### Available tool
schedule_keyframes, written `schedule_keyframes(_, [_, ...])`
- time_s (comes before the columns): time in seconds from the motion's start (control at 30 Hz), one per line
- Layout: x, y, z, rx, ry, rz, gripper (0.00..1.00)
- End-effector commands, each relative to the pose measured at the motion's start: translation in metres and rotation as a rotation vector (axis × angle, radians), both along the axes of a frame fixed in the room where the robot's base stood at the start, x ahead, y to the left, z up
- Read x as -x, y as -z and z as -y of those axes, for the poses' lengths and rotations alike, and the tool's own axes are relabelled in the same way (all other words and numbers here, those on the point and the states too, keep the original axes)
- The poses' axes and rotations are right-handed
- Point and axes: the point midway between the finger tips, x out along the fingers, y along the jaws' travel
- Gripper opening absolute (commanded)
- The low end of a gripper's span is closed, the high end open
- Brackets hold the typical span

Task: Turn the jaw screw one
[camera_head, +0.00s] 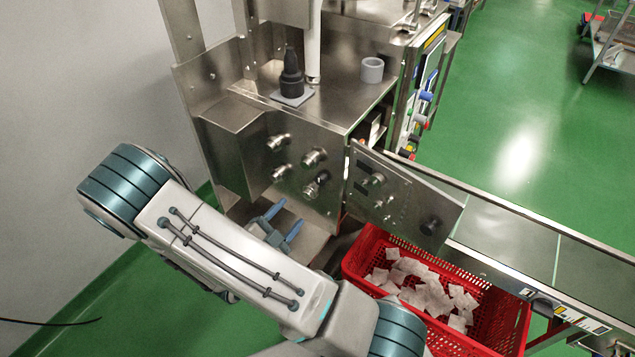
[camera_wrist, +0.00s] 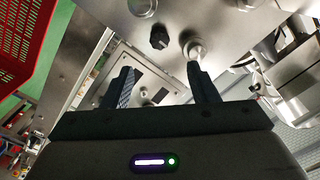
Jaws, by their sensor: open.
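The steel machine front (camera_head: 297,198) carries several round metal screws or knobs, with an upper-left one (camera_head: 278,142), an upper-right one (camera_head: 314,157), a lower-left one (camera_head: 280,172) and a lower-right one (camera_head: 312,189). No label shows which is jaw screw one. My gripper (camera_head: 288,215) is open and empty, below and in front of this panel, with blue fingers. In the wrist view my gripper (camera_wrist: 160,68) has its fingers apart; a silver knob (camera_wrist: 194,48) appears just beyond the right fingertip and a dark knob (camera_wrist: 158,38) beyond the gap. Contact cannot be told.
A hinged control door (camera_head: 395,195) stands open to the right. Below it a red crate (camera_head: 490,335) holds several white teabags, beside a conveyor (camera_head: 520,235). A black fitting (camera_head: 291,75) and a grey ring (camera_head: 372,69) stand on the machine top.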

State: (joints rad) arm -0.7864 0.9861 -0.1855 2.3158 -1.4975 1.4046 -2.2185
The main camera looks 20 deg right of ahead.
Motion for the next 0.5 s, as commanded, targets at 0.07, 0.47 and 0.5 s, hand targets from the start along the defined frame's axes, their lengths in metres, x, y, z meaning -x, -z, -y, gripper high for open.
schedule_keyframes(0.07, [-0.005, 0.000, 0.007, 0.003, 0.000, -0.003, 0.53])
schedule_keyframes(0.47, [-0.048, 0.000, 0.075, 0.000, 0.005, 0.001, 0.53])
schedule_keyframes(0.5, [-0.053, 0.000, 0.081, 0.000, 0.005, 0.001, 0.53])
